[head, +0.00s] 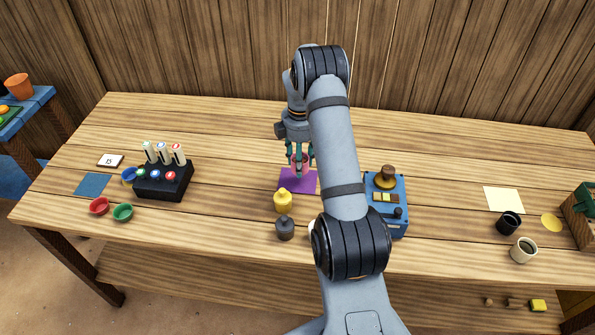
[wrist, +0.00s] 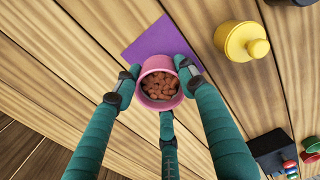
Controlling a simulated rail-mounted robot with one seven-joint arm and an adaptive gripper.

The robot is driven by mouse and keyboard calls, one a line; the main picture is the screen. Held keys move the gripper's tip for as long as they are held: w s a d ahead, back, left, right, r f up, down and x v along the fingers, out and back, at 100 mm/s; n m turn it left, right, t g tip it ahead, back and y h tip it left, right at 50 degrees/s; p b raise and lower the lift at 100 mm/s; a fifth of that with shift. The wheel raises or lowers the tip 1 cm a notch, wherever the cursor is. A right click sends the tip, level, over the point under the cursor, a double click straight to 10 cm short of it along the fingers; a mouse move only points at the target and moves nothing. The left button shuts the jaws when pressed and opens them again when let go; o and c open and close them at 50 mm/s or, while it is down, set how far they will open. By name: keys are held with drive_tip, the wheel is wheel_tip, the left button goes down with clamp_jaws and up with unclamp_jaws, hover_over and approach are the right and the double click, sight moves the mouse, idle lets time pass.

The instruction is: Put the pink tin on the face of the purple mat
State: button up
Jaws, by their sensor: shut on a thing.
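The pink tin (wrist: 158,104) is upright and holds brown lumps, as the wrist view shows. My gripper (wrist: 158,82) is shut on it, with teal fingers around its sides. In the head view my gripper (head: 300,154) and the tin (head: 304,161) are at the far edge of the purple mat (head: 289,184). The flat mat also shows in the wrist view (wrist: 155,42), partly covered by the tin. I cannot tell whether the tin touches the mat or hangs just above it. My arm hides part of the table right of the mat.
A yellow weight (head: 283,203) and a dark grey weight (head: 285,230) stand in front of the mat. A blue scale (head: 398,222) is to the right. A black block (head: 165,183) with white tubes and coloured buttons is to the left. The table behind the mat is clear.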

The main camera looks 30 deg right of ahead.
sight(298, 180)
drive_tip(key=shift+a+f, duration=0.4)
drive_tip(key=shift+f+p, duration=0.55)
drive_tip(key=shift+f, duration=1.3)
drive_tip(key=shift+f, duration=0.2)
drive_tip(key=o, duration=1.1)
drive_tip(key=shift+o, duration=0.5)
wheel_tip(298, 180, up, 12)
drive_tip(key=b, duration=0.1)
drive_tip(key=shift+r+b, duration=0.25)
drive_tip(key=shift+b, duration=0.1)
